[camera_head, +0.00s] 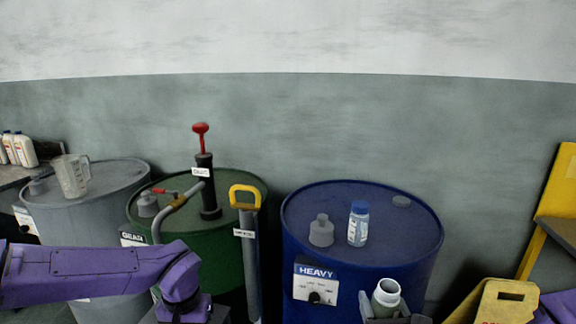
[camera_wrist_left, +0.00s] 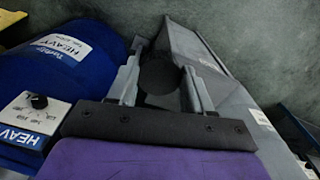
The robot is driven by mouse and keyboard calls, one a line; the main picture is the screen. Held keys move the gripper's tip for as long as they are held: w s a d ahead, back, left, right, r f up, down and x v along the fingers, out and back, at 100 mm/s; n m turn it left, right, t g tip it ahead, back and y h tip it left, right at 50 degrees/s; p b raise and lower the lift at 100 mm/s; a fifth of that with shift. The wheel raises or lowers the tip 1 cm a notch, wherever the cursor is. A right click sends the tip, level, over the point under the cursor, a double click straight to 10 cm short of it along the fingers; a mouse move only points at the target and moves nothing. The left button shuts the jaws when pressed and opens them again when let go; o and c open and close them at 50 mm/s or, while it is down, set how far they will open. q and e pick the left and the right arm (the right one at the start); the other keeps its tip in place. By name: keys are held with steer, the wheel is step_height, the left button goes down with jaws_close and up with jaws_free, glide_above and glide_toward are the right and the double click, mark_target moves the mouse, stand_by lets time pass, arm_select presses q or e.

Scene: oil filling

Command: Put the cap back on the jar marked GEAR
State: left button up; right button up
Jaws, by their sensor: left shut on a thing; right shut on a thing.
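An open-mouthed pale jar (camera_head: 387,291) is at the bottom of the head view, in front of the blue drum. My right gripper (camera_head: 392,318) is shut on it; no marking on this jar can be read. My left gripper (camera_wrist_left: 160,85) is shut on a dark round thing (camera_wrist_left: 160,74), which looks like a cap. In the head view my left arm comes in from the left, and its fingers are out of sight below the frame. A second jar (camera_head: 358,224), with a blue cap on, stands upright on the blue drum; its marking is too small to read.
The blue drum (camera_head: 420,232) reads HEAVY. The green drum (camera_head: 238,185) with a GEAR label (camera_head: 132,239) carries a red-handled pump (camera_head: 207,180). A grey drum (camera_head: 120,178) holds a clear jug (camera_head: 72,176). A yellow stand (camera_head: 550,215) is at right.

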arm_select(q)
steer(key=shift+s+d+f, duration=0.1)
steer(key=shift+s+f, duration=0.05)
steer(key=shift+f, duration=0.1)
arm_select(e)
steer(key=shift+s+f, duration=0.1)
steer(key=shift+f, duration=0.4)
steer(key=s+a+f+n+g+y, duration=0.2)
steer(key=s+a+f+n+y, duration=0.1)
steer(key=a, duration=0.4)
steer(key=s+a+f+n+g+y, duration=0.2)
steer(key=s+a+f+n+y, duration=0.1)
steer(key=a+f+n+y, duration=0.2)
step_height(320, 180, down, 3)
steer(key=a+y, duration=0.2)
steer(key=y, duration=0.1)
steer(key=shift+y, duration=0.3)
arm_select(q)
steer(key=shift+d, duration=0.1)
arm_select(e)
steer(key=shift+s, duration=0.1)
